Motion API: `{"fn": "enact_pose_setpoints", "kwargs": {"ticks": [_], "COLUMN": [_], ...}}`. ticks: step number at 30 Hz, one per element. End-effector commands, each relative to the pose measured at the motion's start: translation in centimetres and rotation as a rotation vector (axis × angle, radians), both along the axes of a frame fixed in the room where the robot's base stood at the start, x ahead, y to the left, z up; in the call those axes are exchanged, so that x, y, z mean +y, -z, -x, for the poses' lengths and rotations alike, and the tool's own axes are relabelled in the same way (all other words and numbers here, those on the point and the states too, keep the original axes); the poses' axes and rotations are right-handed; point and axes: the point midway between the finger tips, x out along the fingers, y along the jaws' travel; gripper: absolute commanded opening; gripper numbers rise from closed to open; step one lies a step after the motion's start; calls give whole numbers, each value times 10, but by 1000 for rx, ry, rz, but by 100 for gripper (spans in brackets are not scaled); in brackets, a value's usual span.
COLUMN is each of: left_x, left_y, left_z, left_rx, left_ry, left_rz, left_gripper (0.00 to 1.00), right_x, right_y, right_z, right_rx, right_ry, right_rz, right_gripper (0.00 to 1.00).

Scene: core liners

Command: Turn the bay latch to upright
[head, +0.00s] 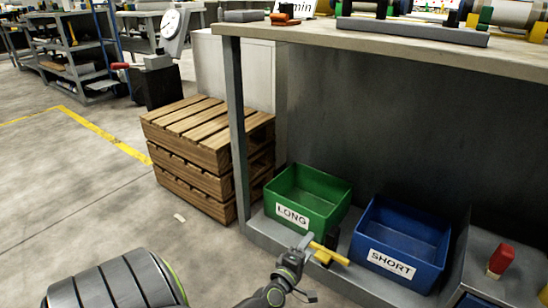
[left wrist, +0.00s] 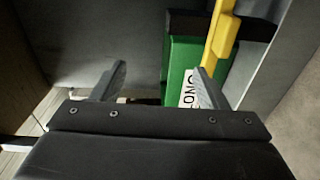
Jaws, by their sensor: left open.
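The bay latch has a yellow handle (head: 330,254) on a dark mount (head: 332,241), low at the front between the green and blue bins. In the head view the handle lies nearly level, sloping slightly down to the right, not upright. It also shows as a yellow bar in the left wrist view (left wrist: 222,32). My left gripper (head: 304,243) is open at the handle's left end. In the left wrist view the gripper (left wrist: 160,82) has its right finger overlapping the bar's near end; I cannot tell whether they touch. My right gripper is out of view.
A green bin (head: 335,207) marked LONG and a blue bin (head: 388,265) marked SHORT stand on the low shelf. A red-topped object (head: 501,259) is at the right. Stacked wooden pallets (head: 205,152) stand left of the bench leg (head: 236,135). The floor at left is open.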

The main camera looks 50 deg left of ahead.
Motion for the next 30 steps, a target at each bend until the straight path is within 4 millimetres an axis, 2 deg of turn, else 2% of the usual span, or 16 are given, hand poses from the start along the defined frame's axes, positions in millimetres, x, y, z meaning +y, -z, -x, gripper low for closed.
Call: {"fn": "enact_pose_setpoints", "kwargs": {"ticks": [30], "left_x": [-16], "left_y": [2], "left_z": [71], "left_rx": [2], "left_ry": [-1], "left_rz": [0], "left_gripper": [67], "right_x": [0], "right_y": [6], "right_z": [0], "right_rx": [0], "right_ry": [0], "right_rz": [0], "right_gripper": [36]}}
